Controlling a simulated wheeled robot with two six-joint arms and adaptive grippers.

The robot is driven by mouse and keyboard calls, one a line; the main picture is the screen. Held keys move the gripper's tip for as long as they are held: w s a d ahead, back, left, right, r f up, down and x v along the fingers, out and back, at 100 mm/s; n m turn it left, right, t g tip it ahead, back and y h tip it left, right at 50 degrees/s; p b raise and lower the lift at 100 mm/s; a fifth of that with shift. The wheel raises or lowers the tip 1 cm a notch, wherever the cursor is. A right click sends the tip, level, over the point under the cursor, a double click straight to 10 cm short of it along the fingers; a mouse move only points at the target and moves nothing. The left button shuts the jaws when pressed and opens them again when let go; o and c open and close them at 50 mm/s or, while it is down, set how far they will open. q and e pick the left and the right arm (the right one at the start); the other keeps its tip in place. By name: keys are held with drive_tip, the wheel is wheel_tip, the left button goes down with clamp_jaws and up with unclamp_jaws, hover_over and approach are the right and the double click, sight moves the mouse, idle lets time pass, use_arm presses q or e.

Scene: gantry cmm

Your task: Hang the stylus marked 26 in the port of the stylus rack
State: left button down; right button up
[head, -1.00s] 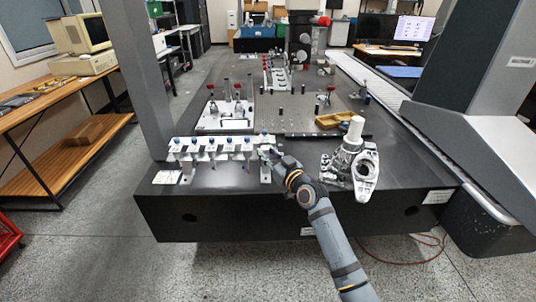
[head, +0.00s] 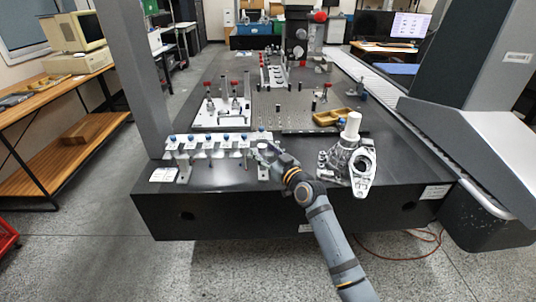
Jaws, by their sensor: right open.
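The stylus rack (head: 205,154) is a pale bar on posts at the front left of the dark granite table. Several blue-topped styli (head: 226,138) hang in a row along it. My right gripper (head: 264,150) is open at the rack's right end, close to the rightmost blue-topped place. The gripper and wrist partly hide that end. The number 26 is too small to read on any stylus, and I cannot tell which port is free. My left gripper is not in the picture.
A grey metal casting (head: 352,165) with a white cylinder stands right of my arm. A yellow tray (head: 333,116) and a white fixture plate (head: 221,113) lie behind the rack. A white label card (head: 164,175) lies at the front left. The granite's front strip is mostly clear.

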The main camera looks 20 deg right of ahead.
drive_tip(key=v, duration=1.2)
drive_tip(key=shift+f, duration=0.1)
